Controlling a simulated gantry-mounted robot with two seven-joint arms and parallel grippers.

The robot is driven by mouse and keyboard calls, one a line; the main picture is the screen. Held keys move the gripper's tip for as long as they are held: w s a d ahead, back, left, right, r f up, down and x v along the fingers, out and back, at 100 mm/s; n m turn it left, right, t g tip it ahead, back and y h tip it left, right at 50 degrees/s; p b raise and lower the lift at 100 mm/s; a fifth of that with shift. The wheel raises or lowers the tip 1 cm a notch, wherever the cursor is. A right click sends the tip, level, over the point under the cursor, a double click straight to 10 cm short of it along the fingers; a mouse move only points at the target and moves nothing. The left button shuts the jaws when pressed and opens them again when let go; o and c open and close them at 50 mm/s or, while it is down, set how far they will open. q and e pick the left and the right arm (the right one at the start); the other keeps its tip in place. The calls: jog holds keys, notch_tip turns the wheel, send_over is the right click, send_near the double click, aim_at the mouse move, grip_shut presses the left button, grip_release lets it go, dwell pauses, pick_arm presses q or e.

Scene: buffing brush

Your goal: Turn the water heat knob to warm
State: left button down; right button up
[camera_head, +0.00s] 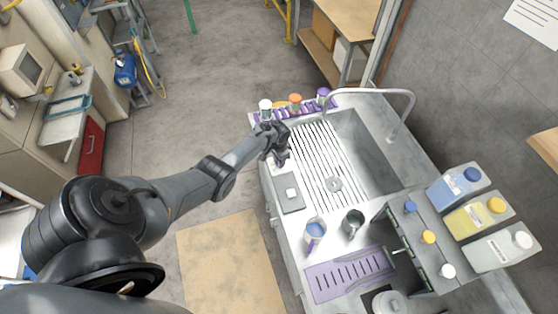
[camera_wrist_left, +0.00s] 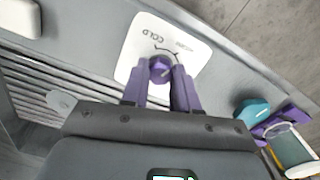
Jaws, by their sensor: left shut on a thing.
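The water heat knob (camera_wrist_left: 160,70) is a small round purple knob on a white plate (camera_wrist_left: 135,60) in the left wrist view. The plate reads COLD, with a second, blurred word beside it and a curved line between them. The knob's exact pointing direction is hard to tell. My left gripper (camera_wrist_left: 161,75) has its two purple fingers on either side of the knob, shut on it. In the head view my left gripper (camera_head: 281,157) is at the sink's left edge and hides the knob. My right gripper is not in view.
The sink (camera_head: 365,160) has a slatted drainboard and a tall faucet (camera_head: 405,110). A purple rack (camera_head: 290,110) with bottles stands at its far end. A cup (camera_head: 315,229), a purple grate (camera_head: 350,277) and large blue, yellow and white bottles are nearer. Open floor lies left.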

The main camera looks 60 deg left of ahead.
pick_arm(q)
jog(key=c, duration=0.9)
grip_release()
jog(key=shift+o, duration=0.2)
notch_tip(320, 180, up, 11)
jog(key=p, duration=0.3)
jog(key=shift+f, duration=0.15)
